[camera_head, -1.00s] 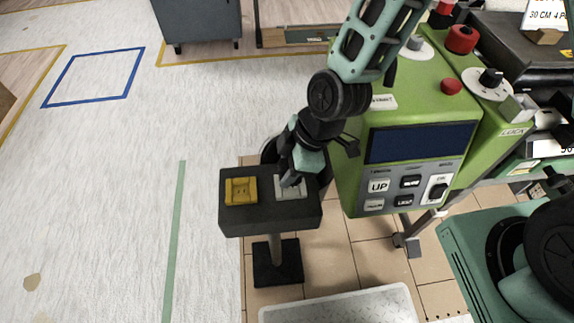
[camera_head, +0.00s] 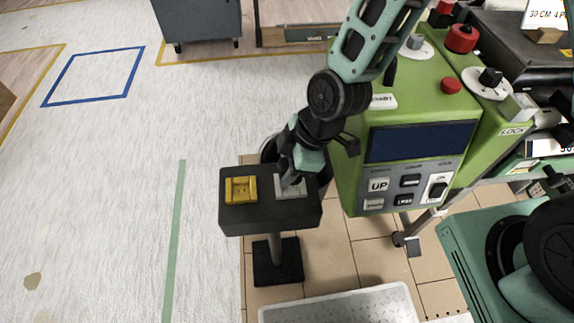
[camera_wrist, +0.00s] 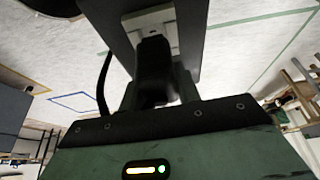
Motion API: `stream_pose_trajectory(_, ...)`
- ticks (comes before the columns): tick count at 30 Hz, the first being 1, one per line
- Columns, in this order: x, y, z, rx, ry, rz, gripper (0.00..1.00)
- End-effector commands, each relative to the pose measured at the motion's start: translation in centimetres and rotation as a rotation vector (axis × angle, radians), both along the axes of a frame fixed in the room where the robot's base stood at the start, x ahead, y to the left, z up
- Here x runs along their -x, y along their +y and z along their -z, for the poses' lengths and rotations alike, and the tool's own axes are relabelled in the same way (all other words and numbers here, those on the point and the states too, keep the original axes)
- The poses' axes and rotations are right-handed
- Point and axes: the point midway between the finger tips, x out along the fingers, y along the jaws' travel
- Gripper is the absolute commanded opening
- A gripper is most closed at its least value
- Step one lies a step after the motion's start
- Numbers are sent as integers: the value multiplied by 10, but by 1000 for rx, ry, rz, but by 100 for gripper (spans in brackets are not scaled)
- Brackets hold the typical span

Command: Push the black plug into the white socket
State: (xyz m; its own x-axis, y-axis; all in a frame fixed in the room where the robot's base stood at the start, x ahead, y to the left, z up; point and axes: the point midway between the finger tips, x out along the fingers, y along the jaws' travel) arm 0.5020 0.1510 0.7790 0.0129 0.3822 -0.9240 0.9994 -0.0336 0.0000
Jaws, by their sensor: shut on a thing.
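The white socket (camera_head: 290,190) is on the right part of the dark top of a stand; it also shows in the wrist view (camera_wrist: 150,17). My gripper (camera_head: 291,178) is over it, pointing down. In the wrist view the black plug (camera_wrist: 153,62) is between the two fingers of my gripper, which are shut on it. The plug's far end is at the socket's face. I cannot tell how deep it sits, as the gripper and plug cover the contact.
A yellow socket (camera_head: 241,190) sits left of the white one on the same dark stand (camera_head: 270,216). A green machine (camera_head: 425,100) with a screen and buttons stands close to the right of my gripper. A grey tray (camera_head: 340,308) lies in front. The floor at left is open.

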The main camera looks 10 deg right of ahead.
Motion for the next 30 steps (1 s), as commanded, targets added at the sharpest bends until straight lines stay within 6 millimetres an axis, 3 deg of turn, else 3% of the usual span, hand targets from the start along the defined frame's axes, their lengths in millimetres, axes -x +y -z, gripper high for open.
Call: stream_pose_trajectory(30,0,0,6,0,0,0,5)
